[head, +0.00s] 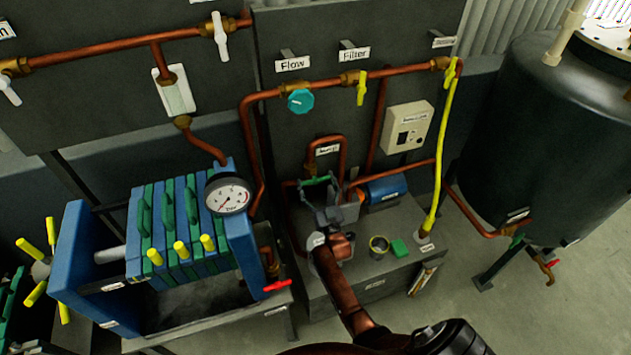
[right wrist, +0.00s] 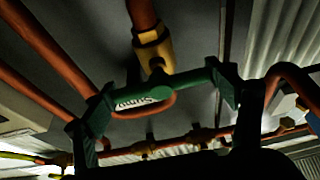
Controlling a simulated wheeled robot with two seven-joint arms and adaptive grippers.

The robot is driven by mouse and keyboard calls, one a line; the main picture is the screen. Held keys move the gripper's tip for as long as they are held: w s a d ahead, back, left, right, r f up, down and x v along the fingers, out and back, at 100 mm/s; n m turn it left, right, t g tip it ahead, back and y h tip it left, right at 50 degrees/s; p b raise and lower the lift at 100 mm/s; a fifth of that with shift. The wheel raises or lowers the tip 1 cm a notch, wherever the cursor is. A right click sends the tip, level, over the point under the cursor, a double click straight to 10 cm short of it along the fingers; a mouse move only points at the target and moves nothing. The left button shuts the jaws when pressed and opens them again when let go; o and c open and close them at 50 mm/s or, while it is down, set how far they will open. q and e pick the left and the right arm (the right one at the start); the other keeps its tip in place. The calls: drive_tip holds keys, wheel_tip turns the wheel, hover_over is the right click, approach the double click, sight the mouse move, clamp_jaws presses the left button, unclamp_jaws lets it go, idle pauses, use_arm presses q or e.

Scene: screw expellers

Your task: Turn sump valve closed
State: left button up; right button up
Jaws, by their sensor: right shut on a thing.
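My right gripper (head: 322,190) reaches up from the bottom of the head view to the copper pipework on the middle panel's lower bench. Its fingers are shut on a green valve handle (head: 316,181). In the right wrist view, the handle (right wrist: 162,91) spans between the two fingers (right wrist: 158,98), below a brass valve body (right wrist: 153,50) on a copper pipe. A small label near the handle is too unclear to read, and the gripper hides much of the valve in the head view. My left gripper is not in view.
A blue filter press with a gauge (head: 228,194) stands to the left. A blue pump (head: 384,189), a small cup (head: 379,245) and a green block (head: 399,247) are right of the gripper. A yellow hose (head: 443,150) and a dark tank (head: 545,130) stand farther right.

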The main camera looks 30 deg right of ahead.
drive_tip(key=o, duration=1.2)
drive_tip(key=shift+c, duration=0.2)
drive_tip(key=v, duration=1.2)
